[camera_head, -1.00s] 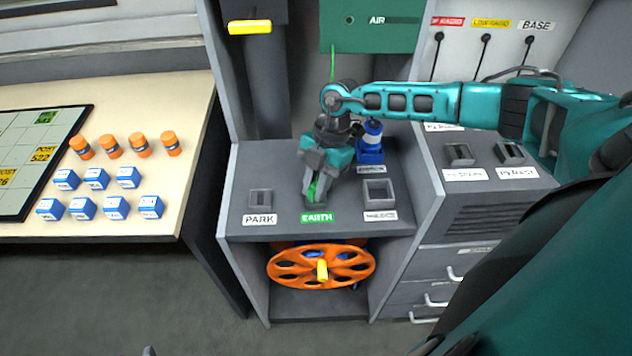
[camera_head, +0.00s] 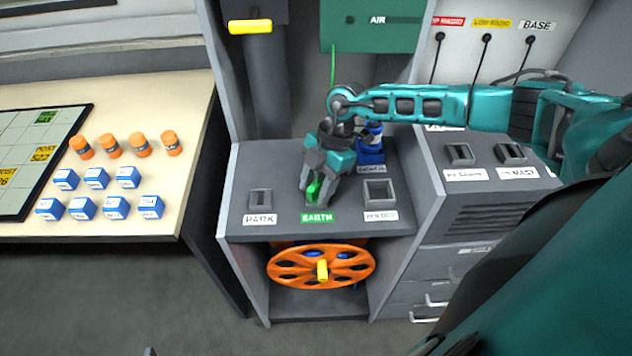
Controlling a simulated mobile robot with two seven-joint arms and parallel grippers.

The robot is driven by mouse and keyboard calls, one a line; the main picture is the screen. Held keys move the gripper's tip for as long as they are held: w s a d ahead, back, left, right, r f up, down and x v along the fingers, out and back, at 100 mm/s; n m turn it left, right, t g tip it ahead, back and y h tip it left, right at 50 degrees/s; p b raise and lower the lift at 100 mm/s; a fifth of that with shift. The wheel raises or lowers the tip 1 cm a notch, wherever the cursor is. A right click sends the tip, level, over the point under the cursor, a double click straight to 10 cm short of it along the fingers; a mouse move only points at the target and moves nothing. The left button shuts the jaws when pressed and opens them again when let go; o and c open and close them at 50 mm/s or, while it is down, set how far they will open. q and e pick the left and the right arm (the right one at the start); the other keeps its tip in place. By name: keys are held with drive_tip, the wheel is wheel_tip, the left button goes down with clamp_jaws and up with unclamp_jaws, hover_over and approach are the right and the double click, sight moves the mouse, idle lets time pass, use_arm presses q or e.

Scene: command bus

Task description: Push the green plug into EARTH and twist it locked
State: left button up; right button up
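The green plug (camera_head: 314,189) is between the fingers of my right gripper (camera_head: 316,192), directly over the EARTH socket, behind the green EARTH label (camera_head: 317,218). My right gripper is shut on the plug and points down. The fingers hide much of the plug and the socket, so I cannot tell how deep the plug sits. A green cord (camera_head: 333,66) hangs from the AIR box above. My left gripper is not in view.
The PARK socket (camera_head: 260,198) is left of EARTH and another square socket (camera_head: 378,191) is right. A blue plug (camera_head: 371,150) stands behind. An orange reel (camera_head: 300,268) is below the shelf. A table (camera_head: 120,227) with blue blocks stands left.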

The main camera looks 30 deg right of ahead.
drive_tip(key=shift+o, duration=0.2)
drive_tip(key=v, duration=1.3)
drive_tip(key=shift+s+f, duration=0.1)
